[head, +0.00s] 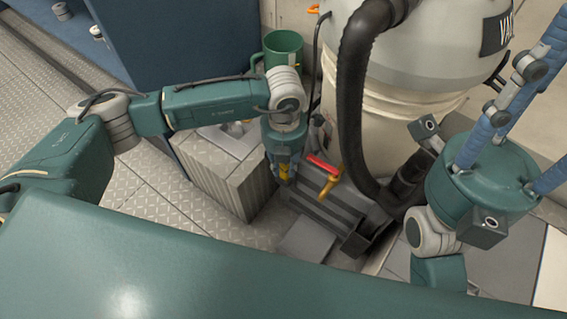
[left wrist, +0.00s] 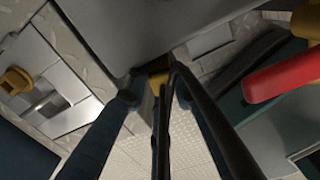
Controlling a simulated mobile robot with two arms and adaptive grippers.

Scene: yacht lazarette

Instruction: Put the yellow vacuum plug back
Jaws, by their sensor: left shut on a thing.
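The yellow vacuum plug (left wrist: 158,78) shows between the fingertips of my left gripper (left wrist: 160,92), which is shut on it. A black cord runs from the plug between the fingers. In the head view my left gripper (head: 284,172) points down beside the ridged grey box, and only a little of the plug shows. The vacuum (head: 400,75), white-grey with a thick black hose, stands behind and to the right. My right gripper (head: 495,175) is raised at the right, its blue fingers running out of frame, so their tips are hidden.
A red-handled brass valve (head: 324,170) is close to the right of my left gripper. A ridged grey box (head: 245,190) with a metal plate on top stands to the left. A green mug (head: 283,48) is behind. The patterned floor (head: 160,190) at left is clear.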

